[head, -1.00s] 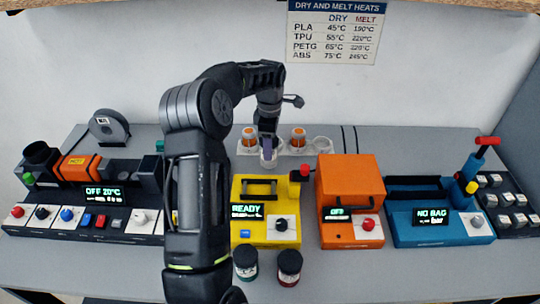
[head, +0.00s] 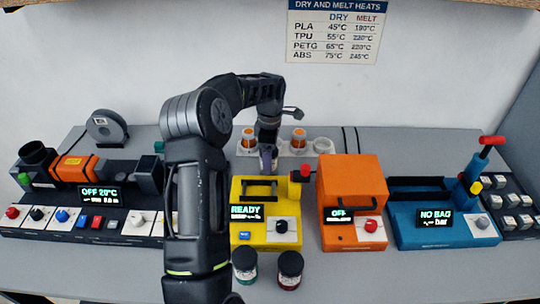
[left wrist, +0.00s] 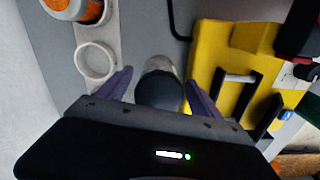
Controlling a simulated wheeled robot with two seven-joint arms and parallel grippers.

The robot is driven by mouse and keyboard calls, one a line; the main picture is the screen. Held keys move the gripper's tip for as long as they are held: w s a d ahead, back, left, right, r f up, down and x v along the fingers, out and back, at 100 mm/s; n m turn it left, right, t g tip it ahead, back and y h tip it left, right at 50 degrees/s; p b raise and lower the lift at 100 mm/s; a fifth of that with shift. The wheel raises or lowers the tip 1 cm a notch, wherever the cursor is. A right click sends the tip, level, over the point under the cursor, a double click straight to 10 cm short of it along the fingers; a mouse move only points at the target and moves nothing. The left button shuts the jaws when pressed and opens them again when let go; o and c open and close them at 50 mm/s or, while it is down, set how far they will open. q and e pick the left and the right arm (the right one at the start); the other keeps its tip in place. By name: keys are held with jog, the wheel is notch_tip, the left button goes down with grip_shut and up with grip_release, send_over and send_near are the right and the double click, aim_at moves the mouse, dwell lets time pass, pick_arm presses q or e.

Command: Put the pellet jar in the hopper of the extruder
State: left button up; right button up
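My left gripper (head: 268,160) hangs over the bench between the rack and the yellow machine. In the head view the jar is mostly hidden. The extruder (head: 75,212), showing "OFF 20°C", stands at the left with an orange block. It has a round dark opening (head: 38,156) at its left end and a square dark box (head: 150,177) at its right; I cannot tell which is the hopper. My right gripper is not in view.
The rack (left wrist: 97,62) has an empty ring and orange-filled jars (head: 298,139). The yellow machine (head: 272,232), orange box (head: 350,195) and blue machine (head: 440,230) stand to the right. Two dark-lidded jars (head: 245,262) (head: 290,266) stand in front. My left arm covers part of the bench.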

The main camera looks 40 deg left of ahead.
pick_arm(q)
jog(key=shift+r+p, duration=0.4)
jog(key=shift+r, duration=0.1)
notch_tip(320, 180, up, 6)
jog(key=p, duration=0.3)
notch_tip(320, 180, up, 5)
jog(key=shift+r, duration=0.2)
jog(key=shift+o, duration=0.4)
jog(key=shift+f+b, duration=0.1)
jog(key=shift+b, duration=0.2)
